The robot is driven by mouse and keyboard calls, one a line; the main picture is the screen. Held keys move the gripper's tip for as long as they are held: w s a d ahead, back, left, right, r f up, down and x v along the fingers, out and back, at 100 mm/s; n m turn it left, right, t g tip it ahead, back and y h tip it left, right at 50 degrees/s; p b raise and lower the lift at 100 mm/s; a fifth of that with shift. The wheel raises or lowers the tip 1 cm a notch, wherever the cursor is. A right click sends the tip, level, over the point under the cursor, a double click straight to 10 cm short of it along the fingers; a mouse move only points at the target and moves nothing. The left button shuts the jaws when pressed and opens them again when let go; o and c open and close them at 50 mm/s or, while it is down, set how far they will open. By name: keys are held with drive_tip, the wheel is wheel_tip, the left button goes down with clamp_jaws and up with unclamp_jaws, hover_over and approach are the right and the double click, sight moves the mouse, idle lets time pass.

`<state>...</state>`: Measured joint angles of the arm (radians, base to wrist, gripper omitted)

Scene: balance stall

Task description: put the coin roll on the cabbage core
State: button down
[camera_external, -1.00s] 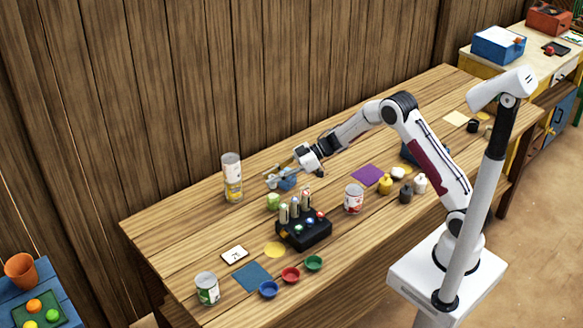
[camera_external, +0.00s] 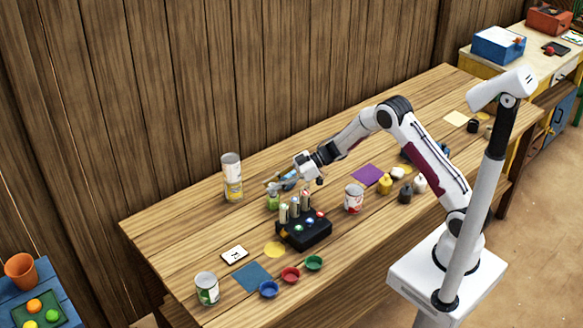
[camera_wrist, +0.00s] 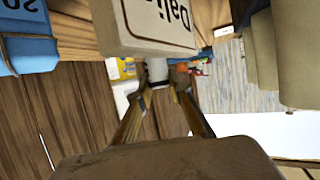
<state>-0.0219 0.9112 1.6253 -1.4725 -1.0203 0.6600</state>
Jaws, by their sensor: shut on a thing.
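My gripper (camera_external: 274,186) is over the table behind the black block. It is shut on a small blue thing, which I take to be the coin roll (camera_external: 290,184); the gripper partly hides it. A small green piece, which looks like the cabbage core (camera_external: 273,203), sits on the table just below my fingertips. I cannot tell whether the coin roll touches it. In the wrist view the fingers (camera_wrist: 160,90) close in toward a pale thing between their tips, which I cannot make out.
A black block (camera_external: 305,232) with upright cylinders and lit buttons stands just in front of the green piece. Stacked cans (camera_external: 233,178) stand left, a red-white can (camera_external: 354,199) right. Coloured bowls (camera_external: 290,275) and a blue square (camera_external: 252,277) lie nearer the front edge.

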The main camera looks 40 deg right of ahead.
drive_tip(key=c, duration=1.8)
unclamp_jaws()
drive_tip(key=shift+f, duration=0.1)
drive_tip(key=shift+c, duration=0.2)
drive_tip(key=shift+d+r, duration=0.1)
drive_tip(key=shift+r, duration=0.1)
drive_tip(key=shift+s+d+r, duration=0.25)
drive_tip(key=shift+d, duration=0.35)
drive_tip(key=v, duration=1)
drive_tip(key=shift+d, duration=0.2)
drive_tip(key=shift+r, duration=0.15)
